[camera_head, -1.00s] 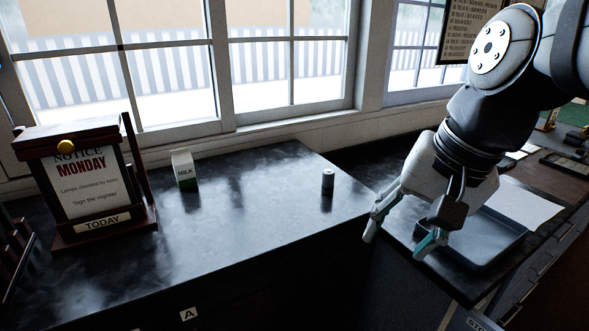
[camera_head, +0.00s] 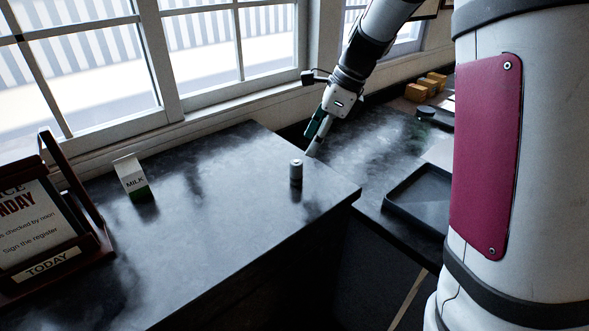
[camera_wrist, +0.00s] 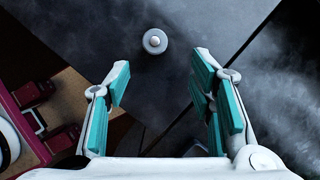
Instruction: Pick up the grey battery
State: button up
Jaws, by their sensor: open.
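The grey battery (camera_head: 296,172) stands upright on the dark counter, near its right corner, in the head view. In the wrist view the battery (camera_wrist: 155,41) is seen from above, ahead of the fingertips and roughly between their lines. My gripper (camera_wrist: 160,85) is open and empty, its teal-padded fingers wide apart. In the head view my gripper (camera_head: 318,135) is just beyond and to the right of the battery, apart from it. One finger partly hides the other there.
A milk carton (camera_head: 131,177) stands left on the counter (camera_head: 215,225). A notice stand (camera_head: 45,235) is at far left. A dark tray (camera_head: 415,205) lies on the right-hand surface. Orange blocks (camera_head: 418,92) sit further back. The counter around the battery is clear.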

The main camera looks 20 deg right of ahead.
aim_at(301, 162)
jog(key=x, duration=0.4)
jog(key=shift+a+f, duration=0.1)
jog(key=shift+f, duration=0.2)
jog(key=shift+a+p+x, duration=0.15)
jog(key=shift+p+x, duration=0.15)
jog(key=shift+x, duration=1.05)
jog(key=shift+a+p+x, duration=0.2)
jog(key=shift+p+x, duration=0.05)
jog(key=shift+x, duration=1.1)
jog(key=shift+s+r, duration=0.1)
jog(key=shift+s, duration=0.05)
grip_shut()
